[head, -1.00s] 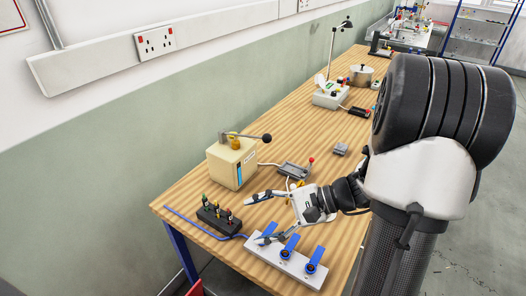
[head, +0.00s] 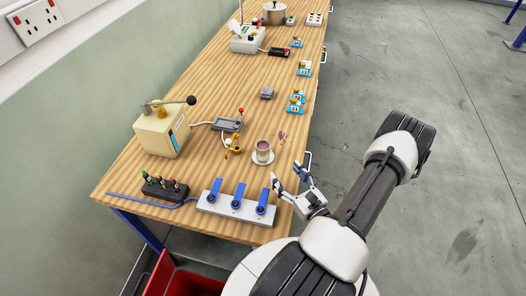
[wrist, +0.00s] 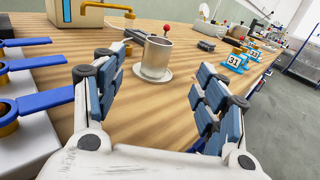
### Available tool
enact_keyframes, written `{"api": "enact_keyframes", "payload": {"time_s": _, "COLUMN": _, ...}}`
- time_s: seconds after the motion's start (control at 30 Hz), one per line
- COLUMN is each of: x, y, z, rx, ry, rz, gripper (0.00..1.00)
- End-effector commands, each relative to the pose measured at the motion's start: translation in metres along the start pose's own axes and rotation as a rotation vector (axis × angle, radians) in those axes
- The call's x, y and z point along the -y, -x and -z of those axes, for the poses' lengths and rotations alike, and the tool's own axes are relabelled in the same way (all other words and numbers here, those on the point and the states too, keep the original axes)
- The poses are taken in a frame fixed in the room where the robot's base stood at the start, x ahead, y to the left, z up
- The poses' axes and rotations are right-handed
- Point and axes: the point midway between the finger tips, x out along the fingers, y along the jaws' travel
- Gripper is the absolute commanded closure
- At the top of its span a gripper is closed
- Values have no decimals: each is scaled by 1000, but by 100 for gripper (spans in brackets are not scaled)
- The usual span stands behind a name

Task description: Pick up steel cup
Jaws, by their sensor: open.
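The steel cup (head: 263,147) stands upright on a small saucer (head: 263,158) near the right edge of the wooden bench. In the wrist view the grey metal cup (wrist: 156,57) stands on its round saucer (wrist: 152,76), straight ahead and between the fingers in the picture. My gripper (head: 289,177) is open and empty at the bench's right edge, nearer the front than the cup and apart from it. Its two blue-padded fingers also show in the wrist view (wrist: 157,92), one on each side. The inside of the cup looks dark in the head view.
A grey block with blue levers (head: 237,207) lies left of my gripper. A beige box with a lever (head: 160,131) and a small grey device (head: 229,124) stand left of the cup. Blue numbered markers (head: 297,103) line the right edge. Bare wood lies between gripper and cup.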

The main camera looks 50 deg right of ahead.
Motion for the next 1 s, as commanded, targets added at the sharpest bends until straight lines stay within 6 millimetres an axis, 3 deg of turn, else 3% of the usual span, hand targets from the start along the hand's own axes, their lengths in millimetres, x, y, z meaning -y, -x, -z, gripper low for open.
{"api": "enact_keyframes", "payload": {"time_s": 0.4, "x": -2, "y": -82, "z": 0, "rx": 3, "ry": 4, "rz": -9, "gripper": 34}}
{"api": "enact_keyframes", "payload": {"time_s": 0.67, "x": -1, "y": -103, "z": 0, "rx": 2, "ry": 2, "rz": -5, "gripper": 34}}
{"api": "enact_keyframes", "payload": {"time_s": 1.0, "x": -1, "y": -148, "z": 3, "rx": 2, "ry": 3, "rz": -6, "gripper": 34}}
